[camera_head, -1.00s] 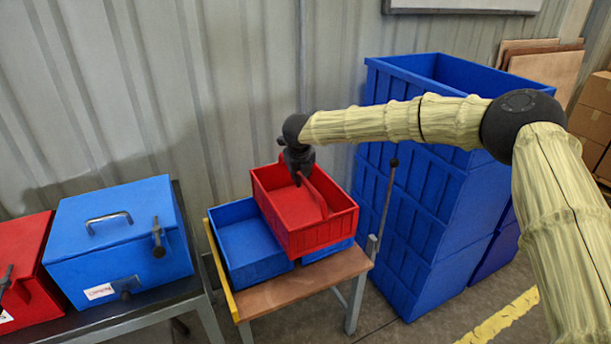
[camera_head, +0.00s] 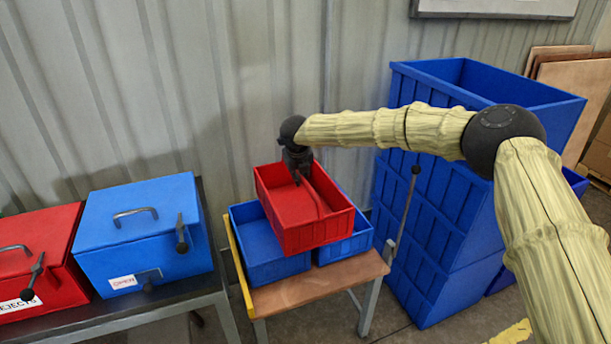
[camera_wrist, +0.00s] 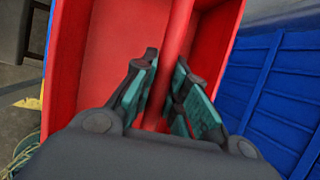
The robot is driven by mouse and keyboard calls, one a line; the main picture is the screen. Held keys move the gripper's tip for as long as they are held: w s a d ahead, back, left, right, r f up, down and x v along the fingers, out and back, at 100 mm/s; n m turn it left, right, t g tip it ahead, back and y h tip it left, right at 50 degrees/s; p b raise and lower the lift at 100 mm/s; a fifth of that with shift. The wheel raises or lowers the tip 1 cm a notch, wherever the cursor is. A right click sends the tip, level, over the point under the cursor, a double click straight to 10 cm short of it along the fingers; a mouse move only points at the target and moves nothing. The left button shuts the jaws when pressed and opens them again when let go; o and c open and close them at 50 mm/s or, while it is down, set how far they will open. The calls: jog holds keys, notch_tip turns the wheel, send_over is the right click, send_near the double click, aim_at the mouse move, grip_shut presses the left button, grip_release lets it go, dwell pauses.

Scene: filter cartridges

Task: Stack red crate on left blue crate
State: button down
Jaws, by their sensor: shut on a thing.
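The red crate (camera_head: 315,233) hangs above the gap between two blue crates on the small table, overlapping both in the head view. My gripper (camera_head: 298,176) is shut on the red crate's central divider. In the wrist view my gripper (camera_wrist: 165,90) has its teal pads on either side of the red divider, and the red crate (camera_wrist: 105,65) fills the middle. The left blue crate (camera_head: 262,262) is open and looks empty, with its right part hidden behind the red crate. The right blue crate (camera_head: 345,247) is mostly hidden.
The small wooden table (camera_head: 305,291) has a yellow left edge and a bare front strip. Tall stacked blue bins (camera_head: 440,200) stand close on the right. A blue lidded box (camera_head: 140,235) and a red lidded box (camera_head: 40,260) stand on a bench at left. A metal wall is behind.

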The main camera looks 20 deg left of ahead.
jog(key=shift+a+p, duration=0.8)
jog(key=shift+a, duration=6.1)
jog(key=shift+r+p, duration=0.1)
jog(key=shift+p, duration=0.25)
